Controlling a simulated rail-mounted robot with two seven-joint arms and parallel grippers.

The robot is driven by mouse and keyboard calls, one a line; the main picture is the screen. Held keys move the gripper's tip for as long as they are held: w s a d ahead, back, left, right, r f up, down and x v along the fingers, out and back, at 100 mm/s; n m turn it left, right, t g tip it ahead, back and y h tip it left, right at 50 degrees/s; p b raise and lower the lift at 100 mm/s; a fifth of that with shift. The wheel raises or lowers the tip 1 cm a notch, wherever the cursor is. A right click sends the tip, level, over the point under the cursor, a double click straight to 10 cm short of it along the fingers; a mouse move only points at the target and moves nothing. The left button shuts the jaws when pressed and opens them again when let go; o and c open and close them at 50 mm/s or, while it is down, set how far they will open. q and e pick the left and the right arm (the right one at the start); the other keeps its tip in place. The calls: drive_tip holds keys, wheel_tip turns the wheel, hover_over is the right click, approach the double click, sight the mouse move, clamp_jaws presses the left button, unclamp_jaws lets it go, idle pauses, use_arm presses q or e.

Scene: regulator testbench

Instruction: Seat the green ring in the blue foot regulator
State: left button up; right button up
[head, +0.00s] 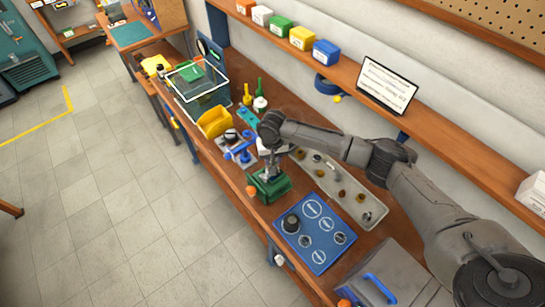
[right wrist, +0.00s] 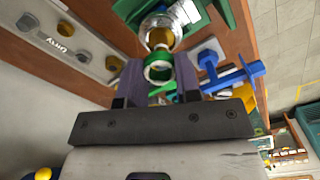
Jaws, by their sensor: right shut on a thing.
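My right gripper (right wrist: 158,80) is shut on the green ring (right wrist: 158,74), which sits between its two fingertips in the right wrist view. Just beyond the ring is a round silver metal body (right wrist: 166,20) with a brass-coloured centre (right wrist: 160,38); it stands at a green block-like holder (right wrist: 215,12). I cannot tell whether the ring touches it, and no blue foot is visible on it. In the head view my right gripper (head: 271,172) is over the green holder (head: 270,188), and the ring is hidden. My left gripper is not in view.
A blue fixture with handles (head: 240,151) stands close left of the holder, also in the right wrist view (right wrist: 232,78). A grey parts tray (head: 345,192) lies at right, with a blue mat (head: 318,252) in front. A yellow bin (head: 214,122) stands further back.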

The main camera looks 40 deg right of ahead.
drive_tip(key=shift+f+p, duration=0.3)
drive_tip(key=shift+f, duration=1.55)
idle(1.6)
drive_tip(key=o, duration=1.5)
drive_tip(key=shift+c, duration=0.2)
drive_tip(key=shift+r, duration=0.15)
drive_tip(key=shift+r, duration=3.9)
